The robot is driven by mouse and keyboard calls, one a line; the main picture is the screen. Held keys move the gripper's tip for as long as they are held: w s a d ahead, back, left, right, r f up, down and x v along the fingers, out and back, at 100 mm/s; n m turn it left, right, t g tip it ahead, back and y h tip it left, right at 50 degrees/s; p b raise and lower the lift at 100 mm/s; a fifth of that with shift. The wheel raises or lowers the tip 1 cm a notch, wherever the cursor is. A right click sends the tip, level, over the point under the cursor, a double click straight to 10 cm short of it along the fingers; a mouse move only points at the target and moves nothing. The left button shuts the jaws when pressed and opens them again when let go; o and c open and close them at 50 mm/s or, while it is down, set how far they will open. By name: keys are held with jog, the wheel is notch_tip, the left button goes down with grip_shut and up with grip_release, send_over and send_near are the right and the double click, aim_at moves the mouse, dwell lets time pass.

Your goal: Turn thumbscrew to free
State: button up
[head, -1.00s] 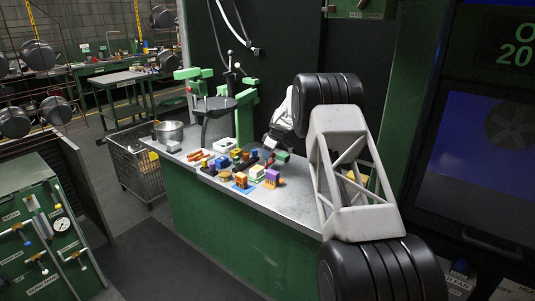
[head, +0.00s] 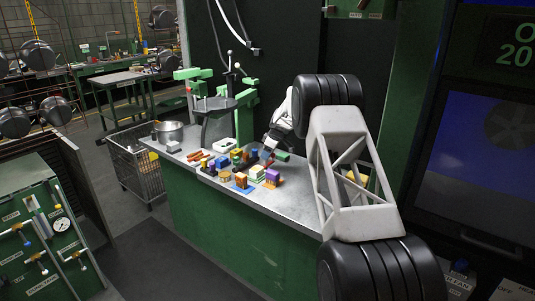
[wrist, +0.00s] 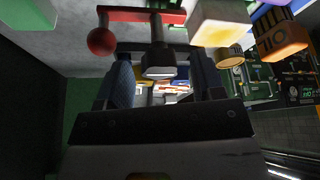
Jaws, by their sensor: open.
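A red bar with a red ball (wrist: 102,41) at one end shows at the top of the wrist view. A dark stem with a pale-rimmed block end (wrist: 158,66) joins it; I cannot tell for sure that this is the thumbscrew. My gripper (wrist: 161,80) is open, one finger on each side of the block end in the picture. I cannot tell whether they touch it. In the head view my gripper (head: 270,143) is small, over the bench beside the small coloured parts, and its fingertips are hard to make out.
The grey bench top (head: 300,210) holds several coloured blocks (head: 241,180). A metal pot (head: 170,131) stands at its left end, near a dark stand with green arms (head: 220,103). A yellow-white block (wrist: 220,22) lies right of the stem in the wrist view. The bench's near-right part is clear.

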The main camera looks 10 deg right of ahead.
jog(key=shift+r, duration=0.1)
jog(key=v, duration=0.7)
jog(key=shift+r, duration=0.3)
jog(key=shift+d, duration=0.1)
jog(key=s+a+r+m+h, duration=0.1)
jog(key=s+r+m, duration=0.1)
jog(key=s+r, duration=0.8)
jog(key=s+r+m+h, duration=0.15)
jog(key=s+r, duration=0.25)
jog(key=s, duration=1.2)
jog(key=s+a+r+m, duration=0.1)
jog(key=s+r+m, duration=0.2)
jog(key=s+r, duration=0.7)
jog(key=s+f+m, duration=0.2)
jog(key=s+f, duration=0.1)
jog(key=s, duration=1.1)
jog(key=s+f+m+h, duration=0.1)
jog(key=s+f+m, duration=0.1)
jog(key=s, duration=1.3)
jog(key=s+d+f+m+h, duration=0.1)
jog(key=s+f, duration=0.4)
jog(key=s, duration=1)
jog(key=shift+s+m+t, duration=0.2)
jog(key=shift+m+t, duration=0.1)
jog(key=shift+m, duration=0.45)
